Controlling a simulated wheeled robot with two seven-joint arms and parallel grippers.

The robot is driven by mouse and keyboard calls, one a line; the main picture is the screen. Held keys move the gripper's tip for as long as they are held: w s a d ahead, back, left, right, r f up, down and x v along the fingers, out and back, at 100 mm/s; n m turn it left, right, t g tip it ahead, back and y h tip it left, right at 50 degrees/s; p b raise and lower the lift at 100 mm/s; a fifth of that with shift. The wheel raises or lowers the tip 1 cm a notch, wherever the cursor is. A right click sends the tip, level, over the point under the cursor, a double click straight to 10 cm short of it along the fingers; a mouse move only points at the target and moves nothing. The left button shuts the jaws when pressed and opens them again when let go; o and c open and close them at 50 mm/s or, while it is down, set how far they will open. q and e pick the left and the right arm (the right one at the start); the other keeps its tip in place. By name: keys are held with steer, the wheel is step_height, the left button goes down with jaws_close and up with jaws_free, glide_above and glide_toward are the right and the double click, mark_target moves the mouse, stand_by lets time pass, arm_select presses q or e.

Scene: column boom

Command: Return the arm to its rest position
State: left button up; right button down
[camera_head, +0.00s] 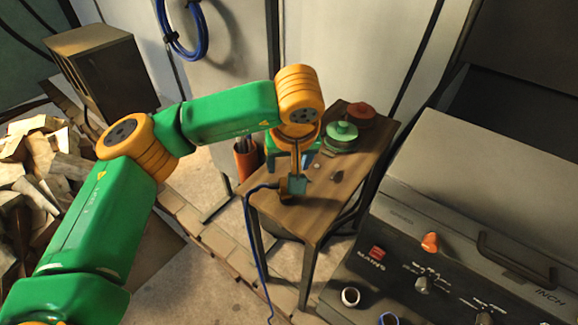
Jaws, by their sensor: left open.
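My left arm comes in from the lower left, with green links and orange joints, and reaches over a small wooden table. My left gripper (294,158) points down above the table and is open; its fingers are small and partly hidden below the orange wrist. Just below it, a small teal and orange piece (297,187) with a blue cable sits over the tabletop. I cannot tell whether the gripper touches it. My right gripper is not in view.
The wooden table (270,209) carries a green round item (341,135), a red one (361,115) and small bits. A grey machine panel (430,255) with knobs stands at right. Firewood (25,195) and a dark box (103,75) are at left. A blue cable (258,255) hangs to the floor.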

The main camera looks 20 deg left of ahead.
arm_select(q)
steer(key=shift+v, duration=0.85)
